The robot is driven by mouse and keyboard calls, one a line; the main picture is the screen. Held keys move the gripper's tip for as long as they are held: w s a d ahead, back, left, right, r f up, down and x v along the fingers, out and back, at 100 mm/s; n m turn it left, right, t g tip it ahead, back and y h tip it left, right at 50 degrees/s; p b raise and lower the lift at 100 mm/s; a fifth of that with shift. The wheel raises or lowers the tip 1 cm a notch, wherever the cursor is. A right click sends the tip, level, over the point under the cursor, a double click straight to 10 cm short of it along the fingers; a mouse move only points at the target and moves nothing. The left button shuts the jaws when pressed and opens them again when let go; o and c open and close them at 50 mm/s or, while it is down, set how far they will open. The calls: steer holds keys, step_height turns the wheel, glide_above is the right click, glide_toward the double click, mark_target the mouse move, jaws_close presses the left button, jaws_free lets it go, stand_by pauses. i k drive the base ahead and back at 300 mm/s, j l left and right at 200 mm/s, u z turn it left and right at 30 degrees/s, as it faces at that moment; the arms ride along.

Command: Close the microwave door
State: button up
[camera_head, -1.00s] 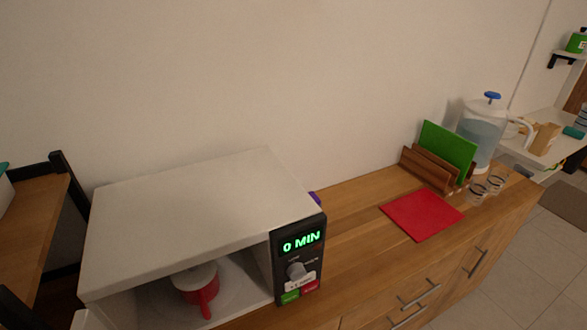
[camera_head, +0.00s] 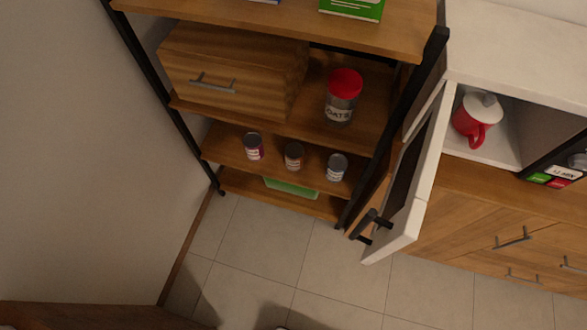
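The white microwave (camera_head: 510,45) stands on the wooden counter at the right. Its door (camera_head: 421,170) is wide open, swung out to the left and toward me, with a black handle (camera_head: 371,224) near its lower outer end. A red mug (camera_head: 472,124) with a white lid is inside the open cavity. Part of the microwave's control panel (camera_head: 560,172) shows at the right edge. My gripper is not in view.
A shelf unit (camera_head: 240,148) with a drawer, a red-lidded oats jar (camera_head: 342,98) and several cans stands close to the left of the door. Drawer handles (camera_head: 513,237) stick out below the counter. The tiled floor (camera_head: 320,275) in front is clear.

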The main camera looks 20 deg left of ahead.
mark_target(398, 222)
steer(key=j+u, duration=0.15)
steer(key=k+j, duration=0.15)
steer(key=k, duration=0.3)
steer(key=k+j, duration=0.15)
steer(key=k, duration=0.3)
